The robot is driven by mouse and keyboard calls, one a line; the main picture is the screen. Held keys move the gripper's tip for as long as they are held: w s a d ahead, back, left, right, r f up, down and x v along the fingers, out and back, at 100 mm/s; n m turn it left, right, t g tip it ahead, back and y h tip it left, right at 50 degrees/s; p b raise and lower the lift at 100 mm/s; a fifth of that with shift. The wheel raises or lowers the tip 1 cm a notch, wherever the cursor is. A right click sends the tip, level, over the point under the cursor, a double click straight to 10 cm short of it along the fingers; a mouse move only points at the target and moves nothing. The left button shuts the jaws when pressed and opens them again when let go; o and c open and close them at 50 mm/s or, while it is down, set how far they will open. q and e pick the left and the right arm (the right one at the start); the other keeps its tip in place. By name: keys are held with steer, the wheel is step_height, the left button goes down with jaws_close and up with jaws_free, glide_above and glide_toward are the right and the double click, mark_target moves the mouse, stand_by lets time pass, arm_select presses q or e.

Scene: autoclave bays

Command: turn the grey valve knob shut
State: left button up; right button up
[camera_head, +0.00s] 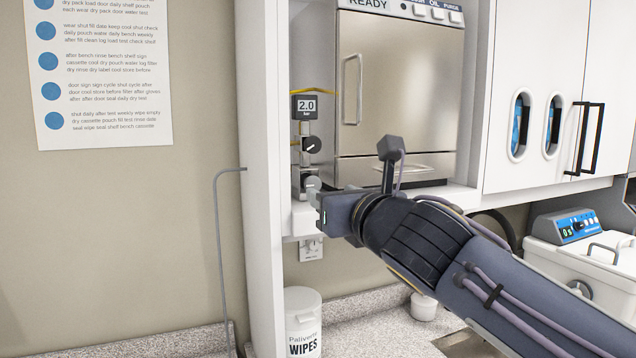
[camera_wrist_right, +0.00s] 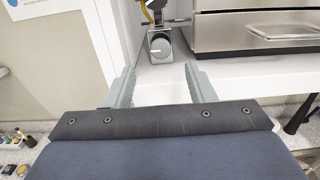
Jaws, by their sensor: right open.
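The grey valve knob (camera_wrist_right: 160,46) sits on a small block at the foot of a thin pipe assembly, left of the steel autoclave. In the head view the grey knob (camera_head: 311,184) is just above my right gripper and partly covered by it. My right gripper (camera_wrist_right: 160,70) is open and empty. In the wrist view its two pale fingers point toward the knob, one to each side of it and short of it. In the head view my right gripper (camera_head: 315,203) is seen from behind, fingers largely hidden. My left gripper is not in view.
A black knob (camera_head: 312,144) and a 2.0 bar display (camera_head: 306,106) are above the grey knob. The autoclave (camera_head: 400,85) stands close on the right; a white side panel (camera_head: 262,200) is on the left. A wipes tub (camera_head: 303,322) stands below.

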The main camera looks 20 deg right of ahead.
mark_target(314, 183)
steer(key=w, duration=0.5)
steer(key=w+p, duration=0.1)
steer(key=w, duration=0.1)
steer(key=shift+w+d, duration=0.25)
steer(key=shift+w, duration=0.05)
steer(key=c, duration=0.9)
steer(key=shift+c, duration=0.2)
